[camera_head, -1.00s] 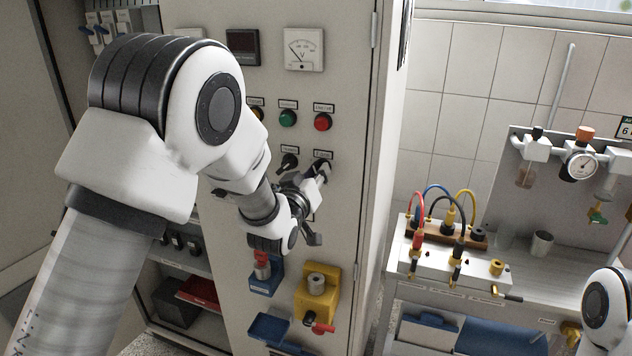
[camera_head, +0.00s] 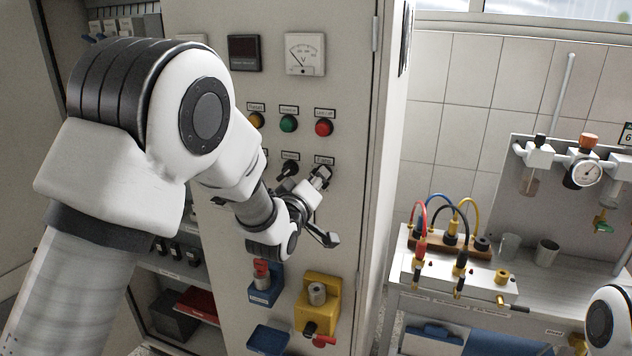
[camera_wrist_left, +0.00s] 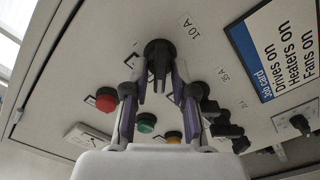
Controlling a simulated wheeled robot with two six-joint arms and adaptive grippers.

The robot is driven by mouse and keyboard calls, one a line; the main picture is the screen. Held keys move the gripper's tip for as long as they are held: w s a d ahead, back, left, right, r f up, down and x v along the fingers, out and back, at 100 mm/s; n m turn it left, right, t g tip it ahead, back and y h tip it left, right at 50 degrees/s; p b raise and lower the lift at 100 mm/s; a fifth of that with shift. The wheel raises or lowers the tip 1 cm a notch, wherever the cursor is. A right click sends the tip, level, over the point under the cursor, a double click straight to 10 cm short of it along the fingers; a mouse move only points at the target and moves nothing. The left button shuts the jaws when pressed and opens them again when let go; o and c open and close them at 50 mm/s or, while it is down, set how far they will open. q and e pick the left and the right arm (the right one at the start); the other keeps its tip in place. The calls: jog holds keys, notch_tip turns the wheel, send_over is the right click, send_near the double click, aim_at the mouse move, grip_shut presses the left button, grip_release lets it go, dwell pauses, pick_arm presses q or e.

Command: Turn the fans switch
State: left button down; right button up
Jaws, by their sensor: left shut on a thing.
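A black rotary switch (camera_wrist_left: 158,58) on the grey cabinet front sits between the fingers of my left gripper (camera_wrist_left: 157,85) in the left wrist view. My left gripper is shut on this switch. In the head view the left gripper (camera_head: 322,207) is at the right-hand switch of the lower row and partly hides it. The label above that switch is too small to read surely. Another black switch (camera_head: 288,170) is just left of it. My right gripper is out of view; only part of the right arm shows at the lower right.
Yellow (camera_head: 257,120), green (camera_head: 289,123) and red (camera_head: 323,128) buttons sit above the switches. Below are a blue holder (camera_head: 265,290) and a yellow block (camera_head: 318,300). A bench with cables (camera_head: 450,235) stands at right.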

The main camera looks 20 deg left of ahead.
pick_arm(q)
jog(key=c, duration=1.2)
grip_release()
jog(key=s, duration=1.2)
jog(key=shift+a, duration=0.2)
